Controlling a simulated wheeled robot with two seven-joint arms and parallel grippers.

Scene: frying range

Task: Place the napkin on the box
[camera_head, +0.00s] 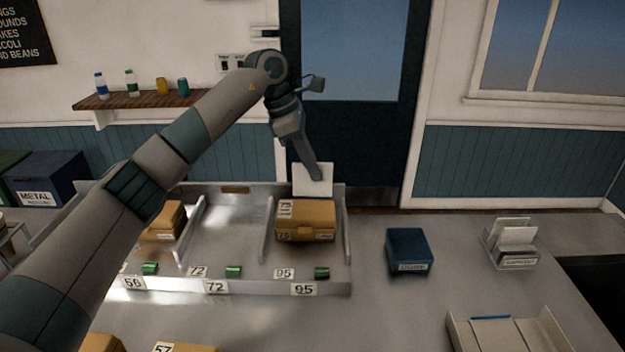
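A white napkin (301,182) hangs upright at the end of my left gripper (316,174). The gripper points down and appears shut on the napkin's upper part. The napkin is just above and behind the closed brown cardboard box (306,219) with white labels, in the right bay of the grey metal tray. I cannot tell whether the napkin's lower edge touches the box. My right gripper is out of view.
A holder (512,256) with white napkins stands at the right. A dark blue box (409,252) sits between it and the tray (347,240). Another brown box (164,222) is partly behind my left arm. A white open tray (500,338) lies at front right.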

